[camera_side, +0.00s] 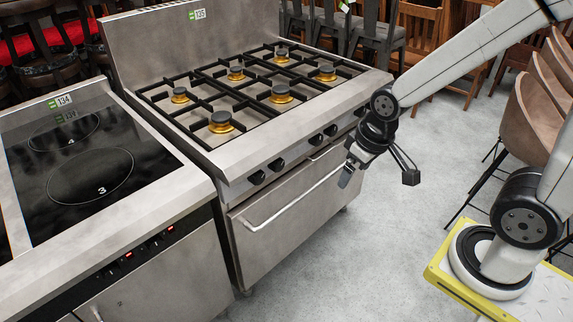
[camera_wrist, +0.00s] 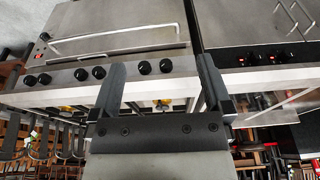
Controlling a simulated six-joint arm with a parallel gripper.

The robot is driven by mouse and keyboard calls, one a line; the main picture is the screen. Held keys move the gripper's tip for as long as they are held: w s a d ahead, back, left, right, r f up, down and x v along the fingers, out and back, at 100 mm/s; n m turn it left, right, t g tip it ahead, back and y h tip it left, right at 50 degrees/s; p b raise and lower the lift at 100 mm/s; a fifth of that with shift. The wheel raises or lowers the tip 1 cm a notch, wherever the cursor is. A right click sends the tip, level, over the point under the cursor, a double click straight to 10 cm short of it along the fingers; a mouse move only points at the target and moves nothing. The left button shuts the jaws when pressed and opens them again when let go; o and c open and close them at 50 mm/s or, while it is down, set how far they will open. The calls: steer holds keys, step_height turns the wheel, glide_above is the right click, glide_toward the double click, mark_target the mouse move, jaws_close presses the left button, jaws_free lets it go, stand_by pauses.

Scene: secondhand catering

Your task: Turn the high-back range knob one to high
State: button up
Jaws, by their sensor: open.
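The high-back range (camera_side: 292,160) is a steel gas range with a tall back panel, in the middle of the side view. Black round knobs line its front strip, the leftmost being one knob (camera_side: 256,178) beside another knob (camera_side: 277,164). No knob number is legible, so I cannot tell which is knob one. My gripper (camera_side: 347,176) hangs in front of the range's right part, apart from the knobs. In the wrist view my gripper (camera_wrist: 161,66) is open and empty. Two knobs, one at left (camera_wrist: 145,67) and one at right (camera_wrist: 166,65), appear between its fingers, farther off.
A long oven handle (camera_side: 292,198) sticks out below the knobs. An induction range (camera_side: 178,205) stands close at the left. Chairs (camera_side: 540,105) stand at the right. Open floor (camera_side: 385,235) lies between the range and my yellow-edged base.

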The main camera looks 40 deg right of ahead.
steer(key=w+d+r+n+t, duration=0.1)
steer(key=w+n+t, duration=0.3)
steer(key=w+t, duration=0.6)
steer(key=w+r+n+t, duration=0.2)
steer(key=w+n+t, duration=0.25)
steer(key=w, duration=1.05)
glide_toward(261, 180)
steer(key=w, duration=0.2)
steer(key=shift+w+f+t, duration=0.25)
steer(key=shift+f+t, duration=0.1)
steer(key=shift+t, duration=0.1)
steer(key=shift+w, duration=0.15)
steer(key=shift+w, duration=3.75)
